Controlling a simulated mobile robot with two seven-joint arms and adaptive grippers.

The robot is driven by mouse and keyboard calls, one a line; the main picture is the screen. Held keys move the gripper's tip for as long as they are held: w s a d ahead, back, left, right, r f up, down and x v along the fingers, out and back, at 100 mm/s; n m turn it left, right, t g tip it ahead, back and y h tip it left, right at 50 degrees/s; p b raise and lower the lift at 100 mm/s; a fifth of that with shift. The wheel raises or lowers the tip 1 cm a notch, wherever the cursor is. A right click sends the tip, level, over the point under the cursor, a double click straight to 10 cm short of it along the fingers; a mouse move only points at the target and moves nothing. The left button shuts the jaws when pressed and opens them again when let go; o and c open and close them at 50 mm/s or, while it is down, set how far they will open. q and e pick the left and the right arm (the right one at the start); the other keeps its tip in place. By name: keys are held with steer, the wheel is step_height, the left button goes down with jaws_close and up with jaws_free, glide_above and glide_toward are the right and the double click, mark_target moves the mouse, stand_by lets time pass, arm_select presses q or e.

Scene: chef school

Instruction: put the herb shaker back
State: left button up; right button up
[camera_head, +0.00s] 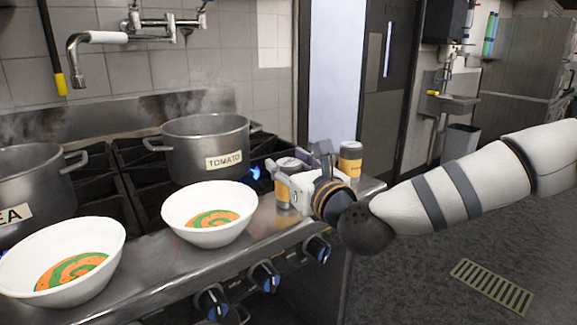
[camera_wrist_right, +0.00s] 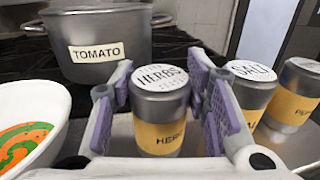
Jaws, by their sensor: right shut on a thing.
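The herb shaker (camera_wrist_right: 158,137) has a grey body, a yellow band and a white lid lettered HERBS. In the right wrist view it is between the purple-padded fingers of my right gripper (camera_wrist_right: 165,105), which is shut on it. In the head view my right gripper (camera_head: 302,172) is over the right end of the steel stove ledge, with the herb shaker (camera_head: 282,190) partly hidden at its left. My left gripper is not in view.
The salt shaker (camera_wrist_right: 252,95) and a third shaker (camera_wrist_right: 297,95), label partly cut off, stand right of the herb shaker. A white soup bowl (camera_head: 178,212) stands to the left. A steaming TOMATO pot (camera_head: 190,155) is behind, near a blue flame (camera_head: 254,172).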

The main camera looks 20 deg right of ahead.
steer(key=shift+r, duration=0.15)
steer(key=shift+f, duration=0.35)
steer(key=o, duration=1.3)
steer(key=shift+r, duration=0.1)
steer(key=shift+r, duration=0.1)
